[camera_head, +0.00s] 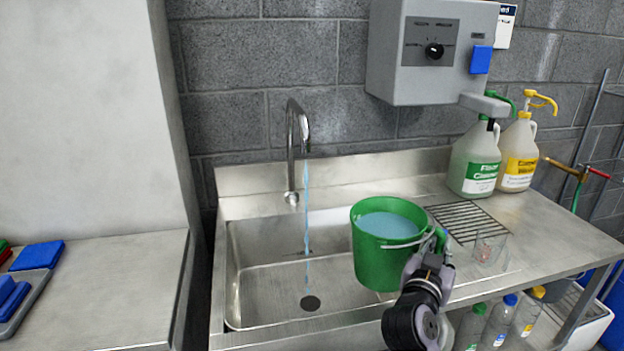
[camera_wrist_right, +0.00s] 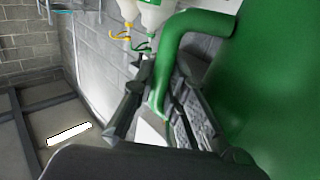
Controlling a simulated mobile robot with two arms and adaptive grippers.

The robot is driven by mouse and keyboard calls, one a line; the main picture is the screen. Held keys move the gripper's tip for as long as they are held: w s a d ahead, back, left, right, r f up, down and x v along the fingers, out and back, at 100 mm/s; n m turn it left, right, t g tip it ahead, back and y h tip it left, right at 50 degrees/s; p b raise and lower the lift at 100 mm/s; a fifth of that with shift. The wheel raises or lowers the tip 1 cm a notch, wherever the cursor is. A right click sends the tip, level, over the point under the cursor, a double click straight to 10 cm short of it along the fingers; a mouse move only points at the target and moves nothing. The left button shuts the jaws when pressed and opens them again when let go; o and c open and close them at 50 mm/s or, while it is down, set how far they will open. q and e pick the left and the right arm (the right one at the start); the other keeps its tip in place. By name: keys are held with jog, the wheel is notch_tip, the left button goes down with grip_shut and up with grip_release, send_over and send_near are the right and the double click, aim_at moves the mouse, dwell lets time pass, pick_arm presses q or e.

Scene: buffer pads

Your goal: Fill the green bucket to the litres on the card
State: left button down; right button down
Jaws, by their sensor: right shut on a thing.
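The green bucket (camera_head: 378,263) holds pale blue water (camera_head: 388,225) close to its rim. It is upright over the right end of the sink (camera_head: 262,288); I cannot tell whether it touches anything below. My right gripper (camera_head: 436,248) is shut on the bucket's green side handle, which fills part of the right wrist view (camera_wrist_right: 196,22). The tap (camera_head: 292,150) runs a thin blue stream (camera_head: 306,215) into the sink, to the left of the bucket. The card (camera_head: 505,25) is partly cut off at the top, its figures unreadable. My left gripper is not in view.
Right of the bucket are a drain grate (camera_head: 468,222) and a clear beaker (camera_head: 487,249). A green-label jug (camera_head: 474,162) and a yellow-label jug (camera_head: 517,158) stand behind. A grey dispenser (camera_head: 425,75) hangs above. Blue pads (camera_head: 38,256) lie at far left.

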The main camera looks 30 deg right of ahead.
jog(key=s+a, duration=0.1)
jog(key=s, duration=0.4)
jog(key=shift+s+a+r, duration=0.2)
jog(key=shift+s+r, duration=0.15)
jog(key=shift+s, duration=0.05)
dwell(1.0)
